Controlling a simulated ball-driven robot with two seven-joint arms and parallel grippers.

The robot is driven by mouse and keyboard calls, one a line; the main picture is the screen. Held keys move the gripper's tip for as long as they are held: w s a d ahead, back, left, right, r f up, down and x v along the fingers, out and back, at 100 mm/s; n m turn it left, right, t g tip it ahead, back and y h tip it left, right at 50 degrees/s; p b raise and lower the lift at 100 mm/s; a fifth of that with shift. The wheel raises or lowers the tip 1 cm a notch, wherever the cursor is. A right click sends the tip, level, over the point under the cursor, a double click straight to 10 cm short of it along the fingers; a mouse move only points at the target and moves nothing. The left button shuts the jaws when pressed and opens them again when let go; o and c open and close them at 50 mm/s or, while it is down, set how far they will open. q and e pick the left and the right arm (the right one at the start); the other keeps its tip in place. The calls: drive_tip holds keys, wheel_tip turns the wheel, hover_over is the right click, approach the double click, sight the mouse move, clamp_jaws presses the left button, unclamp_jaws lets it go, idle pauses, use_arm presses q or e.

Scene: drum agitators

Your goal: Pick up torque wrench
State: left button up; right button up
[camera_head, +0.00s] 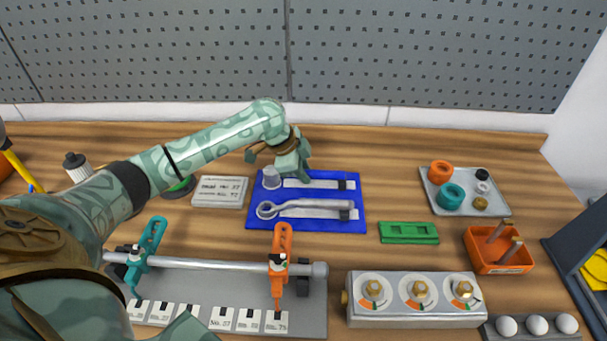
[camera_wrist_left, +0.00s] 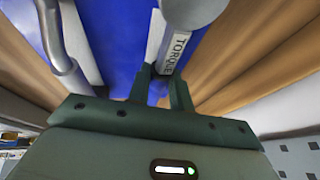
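A blue mat (camera_head: 255,222) holds two rows of tools. The near row has a silver wrench with a ring end (camera_head: 300,207), lying flat. My left gripper (camera_head: 303,176) is above the far row, pointing down. I see nothing gripped. The silver wrench also shows there at the left (camera_wrist_left: 58,45). My right gripper is out of view.
A rail with orange and teal clamps (camera_head: 230,264) stands in front of the mat. A white label block (camera_head: 220,191) is left of it. A green tray (camera_head: 408,232), a gauge block (camera_head: 415,300) and an orange bin (camera_head: 498,262) are to the right. A perforated wall panel stands behind.

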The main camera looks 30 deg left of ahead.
use_arm(q)
clamp_jaws()
drive_tip(key=shift+r, duration=0.15)
wheel_tip(320, 180, up, 4)
drive_tip(key=shift+f+p, duration=0.1)
drive_tip(key=shift+p, duration=0.95)
drive_tip(key=s+d+r+p, duration=0.5)
drive_tip(key=s+r, duration=0.4)
drive_tip(key=s, duration=0.4)
drive_tip(key=shift+d, duration=0.1)
